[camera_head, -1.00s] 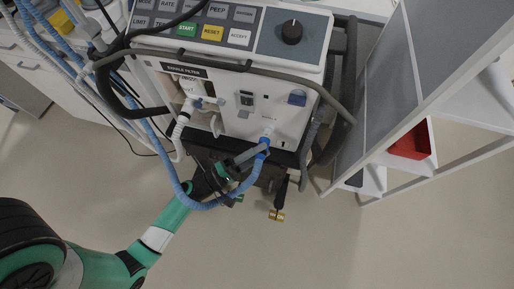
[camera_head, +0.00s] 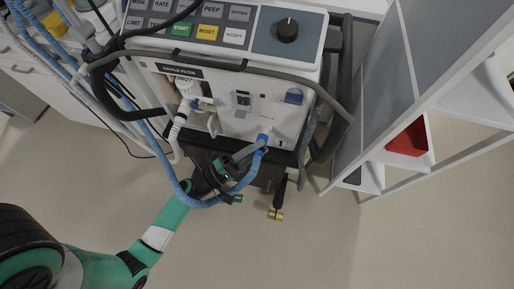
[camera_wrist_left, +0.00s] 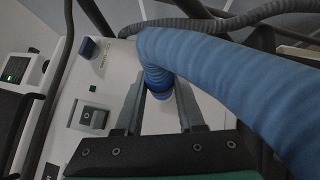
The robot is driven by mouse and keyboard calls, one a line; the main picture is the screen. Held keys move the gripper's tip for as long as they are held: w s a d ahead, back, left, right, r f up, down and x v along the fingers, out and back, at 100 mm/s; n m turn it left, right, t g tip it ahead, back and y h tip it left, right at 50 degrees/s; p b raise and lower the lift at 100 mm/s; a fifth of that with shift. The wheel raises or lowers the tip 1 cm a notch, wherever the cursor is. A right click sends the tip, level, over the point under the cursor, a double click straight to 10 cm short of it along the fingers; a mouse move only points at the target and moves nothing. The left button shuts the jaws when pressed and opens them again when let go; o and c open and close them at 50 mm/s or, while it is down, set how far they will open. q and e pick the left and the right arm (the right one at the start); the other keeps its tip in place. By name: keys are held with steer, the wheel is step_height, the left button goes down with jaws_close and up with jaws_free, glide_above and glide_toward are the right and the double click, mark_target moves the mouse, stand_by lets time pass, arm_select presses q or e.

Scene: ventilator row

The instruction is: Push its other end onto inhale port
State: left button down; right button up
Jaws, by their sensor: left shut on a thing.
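The blue corrugated hose (camera_head: 212,203) hangs in a loop below the ventilator (camera_head: 225,95) front. Its end with a darker blue cuff (camera_head: 262,142) is at the inhale port area (camera_head: 264,129), low on the right of the front panel. My left gripper (camera_head: 257,149) reaches up from below and is shut on the cuff. In the left wrist view the two fingers stand either side of the cuff (camera_wrist_left: 159,84), and a pale piece shows just beyond it. I cannot tell how far the cuff sits on the port. My right gripper is not in view.
A white filter assembly with a pale hose (camera_head: 180,122) is on the panel's left. A grey rail (camera_head: 300,80) and dark cables cross the front. A shelf unit with a red bin (camera_head: 409,139) stands at right.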

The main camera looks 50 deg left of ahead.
arm_select(q)
steer(key=shift+w+a, duration=0.75)
steer(key=shift+w, duration=0.2)
stand_by(0.3)
stand_by(0.7)
steer(key=shift+c, duration=2.2)
jaws_free()
steer(key=shift+s+f, duration=0.1)
steer(key=shift+s, duration=0.05)
